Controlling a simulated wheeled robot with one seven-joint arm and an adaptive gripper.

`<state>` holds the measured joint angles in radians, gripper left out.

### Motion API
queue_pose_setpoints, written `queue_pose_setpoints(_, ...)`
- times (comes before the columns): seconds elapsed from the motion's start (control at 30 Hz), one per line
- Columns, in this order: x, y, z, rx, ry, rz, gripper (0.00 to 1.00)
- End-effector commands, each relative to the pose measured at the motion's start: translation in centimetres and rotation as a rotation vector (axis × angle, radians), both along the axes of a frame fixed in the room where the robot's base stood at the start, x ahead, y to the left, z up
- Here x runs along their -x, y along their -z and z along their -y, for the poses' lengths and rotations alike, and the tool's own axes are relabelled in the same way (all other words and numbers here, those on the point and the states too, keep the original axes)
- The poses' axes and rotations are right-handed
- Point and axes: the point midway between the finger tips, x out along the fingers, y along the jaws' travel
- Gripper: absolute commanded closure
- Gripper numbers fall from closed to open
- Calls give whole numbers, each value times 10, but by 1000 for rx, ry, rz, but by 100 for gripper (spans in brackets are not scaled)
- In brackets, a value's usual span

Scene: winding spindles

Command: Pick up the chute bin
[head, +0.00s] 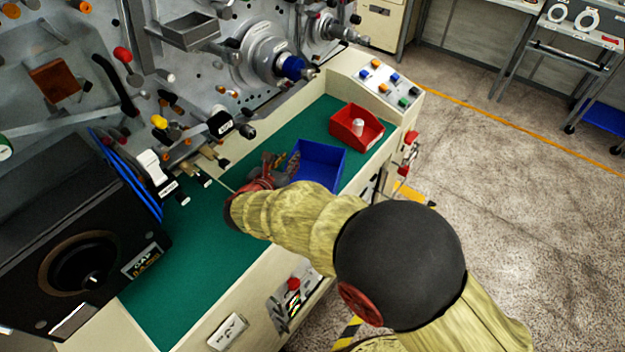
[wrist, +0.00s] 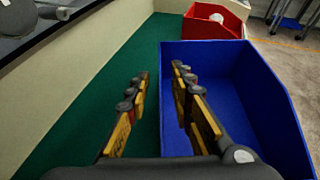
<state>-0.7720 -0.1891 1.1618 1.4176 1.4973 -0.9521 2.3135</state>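A blue open-topped bin (head: 322,162) sits on the green mat, and its sloped side wall fills the right of the wrist view (wrist: 285,110). A smaller red bin (head: 350,138) stands beyond it with a pale cylindrical object inside; it also shows in the wrist view (wrist: 208,22). No label tells me which is the chute bin. My gripper (wrist: 160,75) is open, with its fingers on either side of the blue bin's left wall. The right finger is over the bin's inside, the left over the mat. I see no contact. In the head view my gripper (head: 281,168) is partly hidden by my arm.
The machine panel with spindles (head: 262,62) and levers rises behind the green mat (head: 215,235). A black speaker-like box (head: 85,265) stands at the left. A button panel (head: 385,85) is beyond the red bin. Open floor (head: 510,180) lies to the right.

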Motion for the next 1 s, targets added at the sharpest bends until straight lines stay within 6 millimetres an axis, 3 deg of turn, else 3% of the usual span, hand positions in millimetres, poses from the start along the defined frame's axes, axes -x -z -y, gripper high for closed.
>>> queue_pose_setpoints(0.37,0,0,0,0,0,0,100)
queue_pose_setpoints(1.0,0,0,0,0,0,0,100)
